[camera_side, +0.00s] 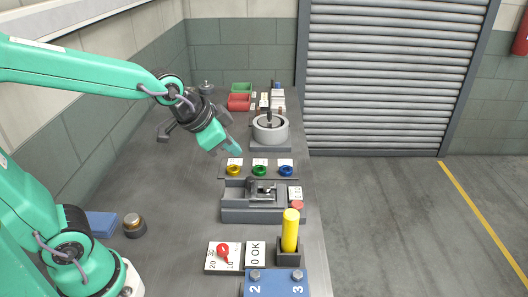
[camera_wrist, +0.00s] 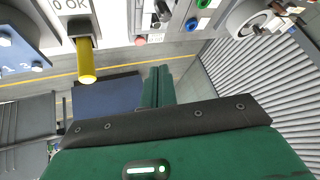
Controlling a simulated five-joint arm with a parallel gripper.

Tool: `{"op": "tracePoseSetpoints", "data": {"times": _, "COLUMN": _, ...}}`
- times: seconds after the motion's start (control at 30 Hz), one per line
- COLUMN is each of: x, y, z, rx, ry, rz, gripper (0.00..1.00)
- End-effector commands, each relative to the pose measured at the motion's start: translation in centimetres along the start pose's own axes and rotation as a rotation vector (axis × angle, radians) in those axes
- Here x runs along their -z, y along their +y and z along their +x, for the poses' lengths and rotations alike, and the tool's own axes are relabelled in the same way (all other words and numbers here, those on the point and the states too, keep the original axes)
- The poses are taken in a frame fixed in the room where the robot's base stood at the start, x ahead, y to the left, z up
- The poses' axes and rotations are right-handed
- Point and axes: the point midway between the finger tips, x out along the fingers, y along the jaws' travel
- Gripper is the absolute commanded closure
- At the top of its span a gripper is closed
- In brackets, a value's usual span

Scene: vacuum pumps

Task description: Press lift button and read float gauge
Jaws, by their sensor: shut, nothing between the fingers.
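My gripper (camera_side: 235,148) is shut and empty, raised above the bench left of the round grey pot; its green fingers (camera_wrist: 158,72) also show in the wrist view. No button is marked legibly as the lift button. A red round button (camera_side: 297,205) sits at the right end of a grey fixture (camera_side: 240,215); it also shows in the wrist view (camera_wrist: 140,41). Yellow (camera_side: 233,170), green (camera_side: 259,170) and blue (camera_side: 286,170) round pieces stand in a row with white labels, too small to read. A white dial plate (camera_side: 212,264) with numbers and a red pointer lies nearer the front; its exact reading is unclear.
A yellow cylinder (camera_side: 290,230) stands upright in a black holder beside a "0 OK" card (camera_side: 255,254). A numbered blue block (camera_side: 275,285) is in front. The grey pot (camera_side: 270,130) and red and green bins (camera_side: 239,102) are farther back.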

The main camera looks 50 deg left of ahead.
Motion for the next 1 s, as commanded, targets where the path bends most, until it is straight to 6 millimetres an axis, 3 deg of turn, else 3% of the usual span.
{"op": "tracePoseSetpoints", "data": {"times": 0.3, "x": 3.6, "y": 0.9, "z": 5.2, "rx": -0.006, "ry": 0.065, "rz": 0.187, "gripper": 1.0}}
{"op": "tracePoseSetpoints", "data": {"times": 0.7, "x": 7.0, "y": 3.0, "z": 11.7, "rx": 0.002, "ry": 0.152, "rz": 0.412, "gripper": 1.0}}
{"op": "tracePoseSetpoints", "data": {"times": 1.0, "x": 8.0, "y": 4.0, "z": 14.2, "rx": 0.01, "ry": 0.189, "rz": 0.501, "gripper": 1.0}}
